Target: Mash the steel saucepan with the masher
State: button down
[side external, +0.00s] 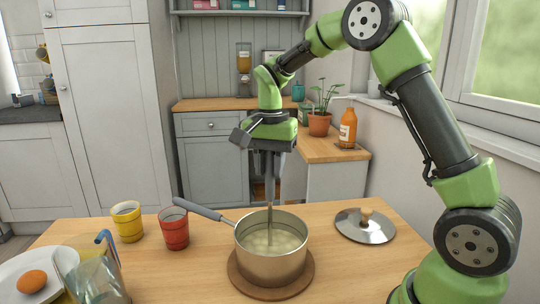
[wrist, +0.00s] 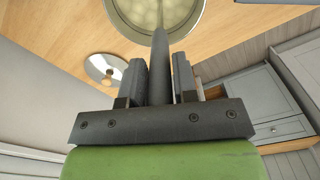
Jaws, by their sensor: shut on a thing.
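The steel saucepan (side external: 270,262) stands on a round wooden board (side external: 238,279) on the table, its grey handle pointing left. Pale lumpy food (side external: 285,238) lies inside. My gripper (side external: 268,178) is above the pan, pointing down, shut on the dark upright handle of the masher (side external: 270,215). The masher's shaft reaches down into the pan; its lower end is hidden in or behind the food. In the wrist view, the masher (wrist: 160,65) stands between the two fingers of my gripper (wrist: 160,80), and the saucepan (wrist: 198,18) shows at the top, partly cut off.
A steel lid (side external: 365,227) with a wooden knob lies right of the pan. A red cup (side external: 174,230) and a yellow cup (side external: 128,222) stand to the left. A glass jug (side external: 92,275) and a plate (side external: 12,287) with an egg are at the front left.

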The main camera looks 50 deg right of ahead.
aim_at(265, 155)
jog(key=shift+f, duration=0.85)
jog(key=shift+r, duration=2.4)
jog(key=shift+s+a, duration=0.15)
jog(key=shift+a, duration=0.45)
jog(key=shift+s+a, duration=0.15)
jog(key=shift+a, duration=0.45)
jog(key=shift+f, duration=2.3)
jog(key=shift+r, duration=2.3)
jog(key=shift+s+d, duration=0.25)
jog(key=shift+d, duration=0.4)
jog(key=shift+f, duration=0.15)
